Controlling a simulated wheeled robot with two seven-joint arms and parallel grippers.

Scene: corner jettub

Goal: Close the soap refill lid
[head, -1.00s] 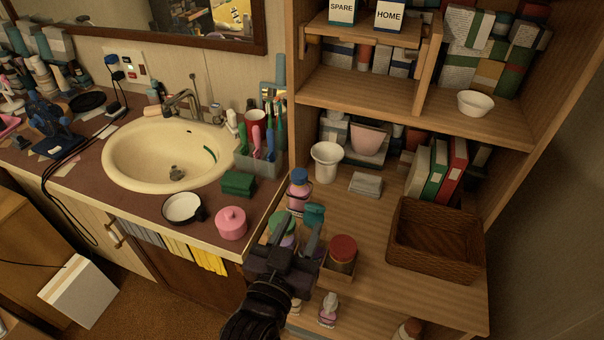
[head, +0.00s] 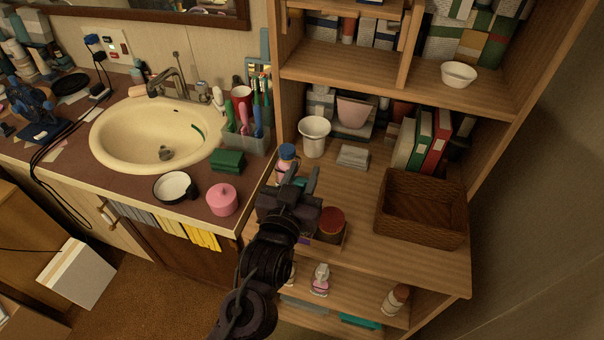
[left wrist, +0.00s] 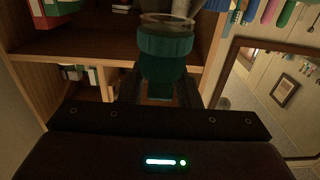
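A teal lid (left wrist: 165,42) with a ribbed rim and a clear ring above it fills the middle of the left wrist view. My left gripper (left wrist: 160,90) has its fingers apart, one on each side of the lid's lower part; I cannot tell whether they touch it. In the head view my left gripper (head: 290,182) is over the front left of the wooden shelf, with a bit of teal (head: 300,182) between its fingers. The arm hides most of the container below. A pink bottle with a blue cap (head: 287,152) stands just behind. My right gripper is not in view.
A jar with a dark red lid (head: 331,222) stands close to the right of the gripper. A wicker basket (head: 422,208) is farther right. A white cup (head: 314,135) and folded grey cloth (head: 352,157) are behind. A pink pot (head: 222,199) sits on the counter at left.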

